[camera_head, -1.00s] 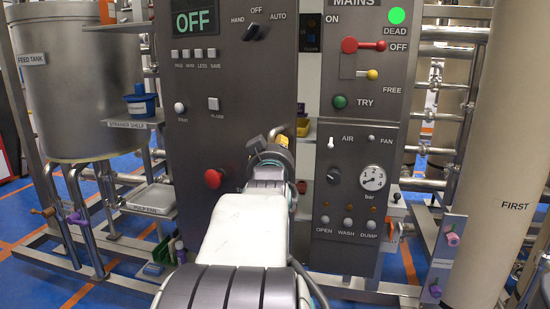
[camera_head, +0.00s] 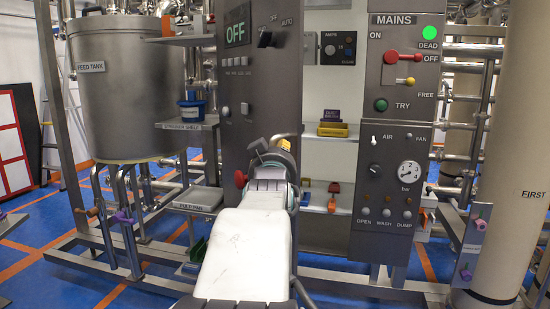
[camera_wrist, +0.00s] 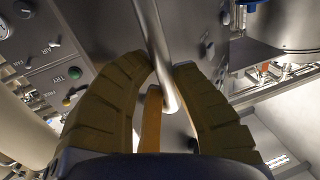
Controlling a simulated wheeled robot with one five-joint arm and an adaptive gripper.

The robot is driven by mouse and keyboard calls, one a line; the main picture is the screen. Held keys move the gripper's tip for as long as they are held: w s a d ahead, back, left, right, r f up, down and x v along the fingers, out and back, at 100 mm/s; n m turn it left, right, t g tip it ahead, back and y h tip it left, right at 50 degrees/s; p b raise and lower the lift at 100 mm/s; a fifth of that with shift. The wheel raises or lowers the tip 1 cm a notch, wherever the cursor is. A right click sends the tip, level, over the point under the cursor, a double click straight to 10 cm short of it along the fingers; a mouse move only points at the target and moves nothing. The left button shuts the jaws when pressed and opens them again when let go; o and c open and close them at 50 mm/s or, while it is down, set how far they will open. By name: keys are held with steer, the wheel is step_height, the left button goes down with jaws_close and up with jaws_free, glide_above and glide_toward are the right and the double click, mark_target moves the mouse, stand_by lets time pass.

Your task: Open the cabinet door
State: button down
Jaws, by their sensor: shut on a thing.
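The cabinet door (camera_head: 235,110) is the grey panel with the green OFF display, left of centre in the head view. It stands ajar, with a gap along its right side that shows the white cabinet interior (camera_head: 325,85). The door's handle is a round metal bar (camera_wrist: 157,35) in the wrist view. My gripper (camera_wrist: 163,68) has its two olive, ribbed fingers closed around this bar, one on each side.
Shelves inside the cabinet hold a yellow bin (camera_head: 332,131) and small orange things. The fixed MAINS panel (camera_head: 395,140) stands right of the gap. Left of the door are a feed tank (camera_head: 122,95), a blue tub (camera_head: 191,113) on a shelf and a pulp pan (camera_head: 198,198).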

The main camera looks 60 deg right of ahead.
steer(key=c, duration=1.2)
jaws_free()
steer(key=shift+o, duration=0.7)
steer(key=shift+r, duration=0.1)
steer(key=shift+o, duration=0.2)
steer(key=shift+r, duration=0.2)
steer(key=shift+s+a, duration=0.1)
steer(key=f+v, duration=0.1)
steer(key=v, duration=1)
steer(key=shift+s+a, duration=0.15)
steer(key=shift+a, duration=0.1)
